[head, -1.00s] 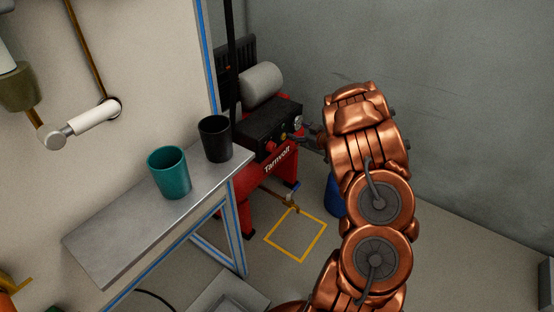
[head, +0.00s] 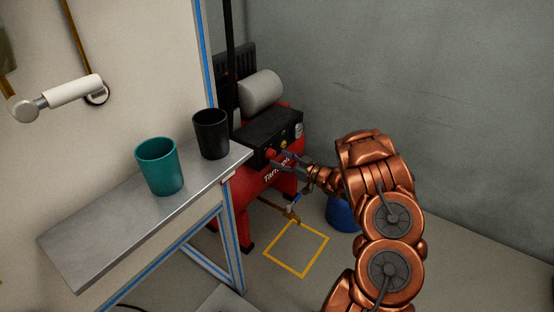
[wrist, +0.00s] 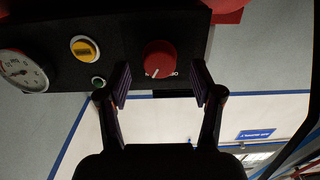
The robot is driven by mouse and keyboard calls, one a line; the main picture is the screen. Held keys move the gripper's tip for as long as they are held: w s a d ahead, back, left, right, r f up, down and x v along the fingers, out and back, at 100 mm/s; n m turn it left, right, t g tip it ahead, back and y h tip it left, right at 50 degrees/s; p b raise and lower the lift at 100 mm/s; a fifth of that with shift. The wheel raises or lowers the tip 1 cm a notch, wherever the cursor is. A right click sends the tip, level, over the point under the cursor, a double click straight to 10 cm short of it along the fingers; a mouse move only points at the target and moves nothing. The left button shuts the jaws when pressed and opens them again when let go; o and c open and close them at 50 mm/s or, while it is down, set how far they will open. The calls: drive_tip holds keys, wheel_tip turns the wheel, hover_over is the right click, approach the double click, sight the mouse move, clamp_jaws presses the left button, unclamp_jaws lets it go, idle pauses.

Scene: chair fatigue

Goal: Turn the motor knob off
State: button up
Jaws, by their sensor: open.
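The motor knob (wrist: 158,58) is a round red dial on the black control panel (wrist: 190,30) in the wrist view. A white line on its face points down and slightly left, with small white marks beside it. My gripper (wrist: 160,78) is open. Its two dark fingers stand left and right of the knob, with clear gaps and no visible contact. In the head view my gripper (head: 287,160) is at the front of the panel of the red compressor (head: 282,176), near the red knob. The fingers are small there.
A pressure gauge (wrist: 22,70), a yellow button (wrist: 84,48) and a small green button (wrist: 98,82) sit left of the knob in the wrist view. A metal table (head: 130,215) with a teal cup (head: 159,167) and black cup (head: 210,135) stands left of the compressor.

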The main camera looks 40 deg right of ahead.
drive_tip(key=shift+x, duration=1.1)
drive_tip(key=c, duration=1.1)
drive_tip(key=shift+c, duration=0.2)
drive_tip(key=shift+b, duration=0.4)
drive_tip(key=n+b, duration=0.4)
drive_tip(key=n, duration=0.1)
drive_tip(key=shift+f+n+b, duration=0.2)
drive_tip(key=shift+n+b, duration=0.15)
drive_tip(key=shift+n, duration=0.05)
drive_tip(key=n+b, duration=0.3)
drive_tip(key=shift+d, duration=0.1)
drive_tip(key=shift+r+n+b, duration=0.2)
drive_tip(key=shift+n+b, duration=0.85)
drive_tip(key=shift+n, duration=0.55)
drive_tip(key=shift+r, duration=0.1)
